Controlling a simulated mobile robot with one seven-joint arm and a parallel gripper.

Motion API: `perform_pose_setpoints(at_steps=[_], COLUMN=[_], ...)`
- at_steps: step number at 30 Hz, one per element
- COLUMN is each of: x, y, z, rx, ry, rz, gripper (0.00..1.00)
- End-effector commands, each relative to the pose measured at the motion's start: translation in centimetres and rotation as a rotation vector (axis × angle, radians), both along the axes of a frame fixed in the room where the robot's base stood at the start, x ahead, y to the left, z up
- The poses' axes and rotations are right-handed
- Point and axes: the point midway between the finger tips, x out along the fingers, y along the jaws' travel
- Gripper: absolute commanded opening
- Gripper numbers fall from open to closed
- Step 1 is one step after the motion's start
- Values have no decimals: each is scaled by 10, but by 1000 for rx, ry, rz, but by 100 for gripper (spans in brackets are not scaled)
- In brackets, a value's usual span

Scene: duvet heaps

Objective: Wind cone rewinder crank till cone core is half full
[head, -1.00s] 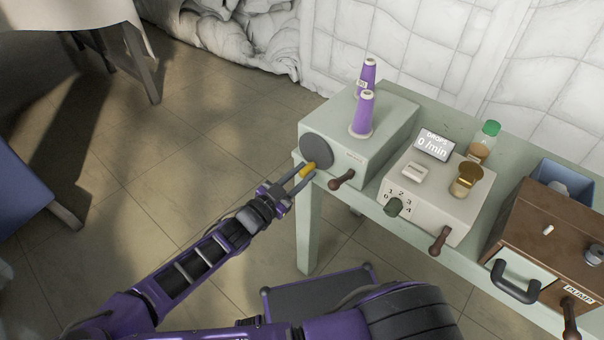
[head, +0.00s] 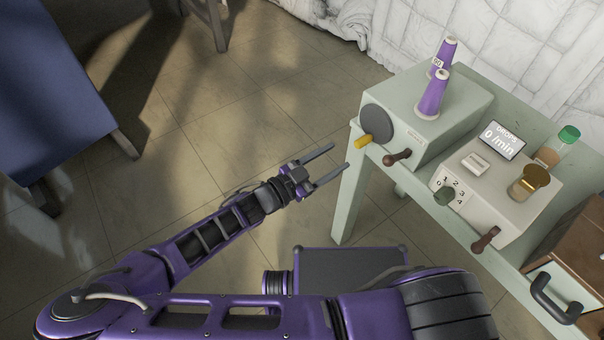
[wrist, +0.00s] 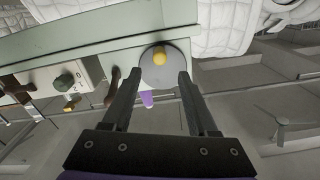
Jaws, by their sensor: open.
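The cone rewinder (head: 428,115) is a pale green box at the left end of the table. Two purple thread cones stand on it, a front one (head: 432,96) and a rear one (head: 444,56). A dark grey crank disc (head: 377,118) with a yellow knob (head: 363,141) at its lower left is on the left face. In the wrist view the knob (wrist: 160,59) shows between and beyond the fingertips. My gripper (head: 340,157) is open and empty, left of the knob and apart from it. I cannot tell how much thread either cone holds.
A dark brown lever (head: 398,158) sticks out of the rewinder front. A cream box (head: 497,190) with a numbered dial, "DROPS 0/min" display and brown lever (head: 485,240) stands beside it. A green-capped bottle (head: 562,143) is behind. Floor left of the table (head: 345,197) is clear.

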Motion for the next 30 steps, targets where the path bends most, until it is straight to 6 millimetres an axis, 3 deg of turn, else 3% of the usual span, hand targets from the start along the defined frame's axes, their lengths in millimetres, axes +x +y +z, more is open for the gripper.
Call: perform_pose_setpoints(at_steps=[6,12,30], x=[-31,-49,-56], y=[44,68,76], z=[0,0,0], rx=[1,1,-1], ry=[1,0,0], rz=[5,1,-1], gripper=[59,59,59])
